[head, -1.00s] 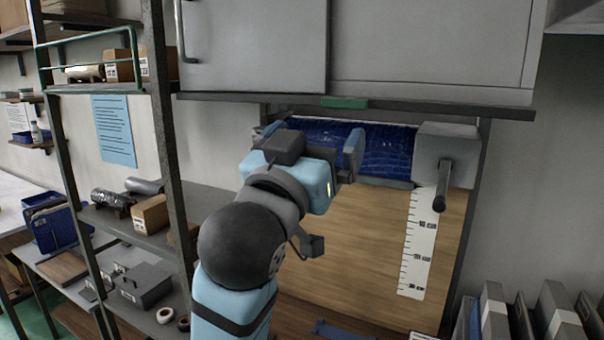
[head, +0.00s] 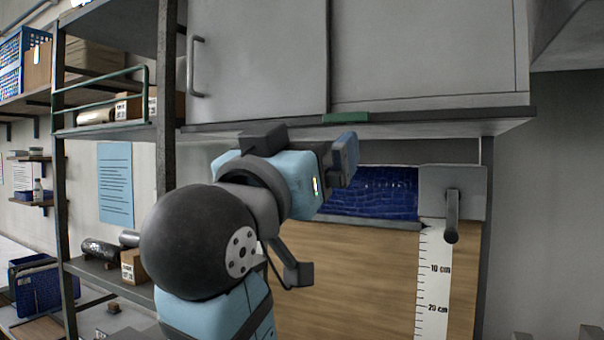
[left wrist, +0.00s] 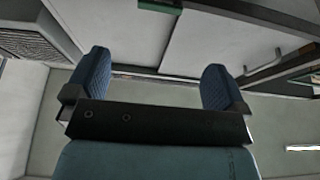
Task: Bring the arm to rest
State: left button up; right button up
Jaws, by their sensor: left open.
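My left arm rises from the bottom of the head view. My left gripper (head: 343,160) is in front of the blue roll, just under the cabinet's lower edge. In the left wrist view its two blue fingers (left wrist: 158,85) stand wide apart with nothing between them. The blue roll (head: 375,190) sits over the wooden panel (head: 350,270); its left part is hidden behind my gripper and arm. My right gripper is in neither view.
A grey cabinet (head: 420,50) with a green tab (head: 345,118) hangs above the gripper. A grey block with a crank (head: 452,200) and a white ruler strip (head: 433,280) are at the right. A metal shelf rack (head: 168,110) with boxes stands at the left.

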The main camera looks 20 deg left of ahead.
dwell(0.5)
pick_arm(q)
jog(key=w+f+m+g+p, duration=0.1)
jog(key=w+f+g+p, duration=0.1)
jog(key=w+f, duration=0.5)
jog(key=w+f+m+g+p, duration=0.15)
jog(key=w+f, duration=0.35)
jog(key=f, duration=0.5)
notch_tip(320, 180, down, 15)
jog(key=w+g+h+p, duration=0.1)
jog(key=g+h+p, duration=0.1)
jog(key=s+f+g+p, duration=0.2)
jog(key=s+f, duration=0.2)
jog(key=f, duration=0.7)
jog(key=s+f+g+p, duration=0.15)
jog(key=s+f, duration=0.35)
jog(key=f, duration=0.5)
jog(key=s+a+f+g+p, duration=0.1)
jog(key=s+f+g, duration=0.1)
jog(key=s+f, duration=1.2)
jog(key=shift+s+a, duration=0.4)
jog(key=shift+s, duration=0.6)
